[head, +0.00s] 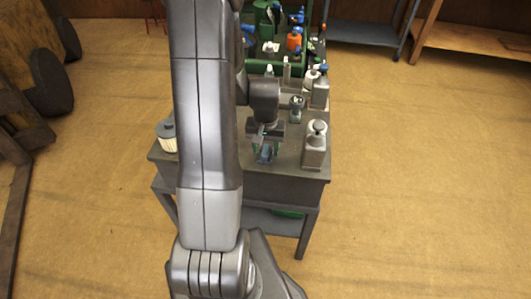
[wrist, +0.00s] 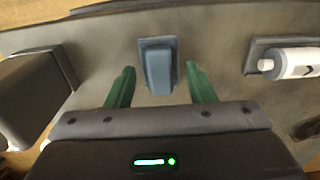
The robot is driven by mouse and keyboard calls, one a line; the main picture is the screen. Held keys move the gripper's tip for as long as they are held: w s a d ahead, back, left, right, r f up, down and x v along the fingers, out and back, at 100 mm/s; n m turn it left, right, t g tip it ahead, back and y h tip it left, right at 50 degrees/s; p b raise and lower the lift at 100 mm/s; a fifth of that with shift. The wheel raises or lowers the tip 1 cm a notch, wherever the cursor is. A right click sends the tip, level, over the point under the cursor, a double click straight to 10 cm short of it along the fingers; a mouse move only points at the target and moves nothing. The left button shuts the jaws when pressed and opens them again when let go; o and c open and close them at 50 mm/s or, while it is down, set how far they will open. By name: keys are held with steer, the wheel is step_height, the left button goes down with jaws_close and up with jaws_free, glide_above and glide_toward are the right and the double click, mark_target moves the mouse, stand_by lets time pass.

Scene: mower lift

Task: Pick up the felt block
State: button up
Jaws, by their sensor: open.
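The felt block looks to be the small blue-grey block (wrist: 159,68) standing on the grey table top in the wrist view. My gripper (wrist: 160,80) has its two green fingers apart, one on each side of the block, with a gap on both sides. The fingertips reach about level with the block in the picture; I cannot tell their exact height. In the head view my gripper (head: 266,152) is over the front part of the table (head: 240,180), and the block (head: 265,154) shows only partly between the fingers.
In the wrist view, a white cylinder (wrist: 295,62) lies right and a dark box (wrist: 35,90) is left. A green rack (head: 265,50) with bottles is behind.

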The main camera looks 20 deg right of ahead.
mark_target(266, 150)
steer(key=shift+f, duration=0.3)
steer(key=c, duration=0.7)
step_height(266, 150, up, 10)
steer(key=shift+r, duration=0.1)
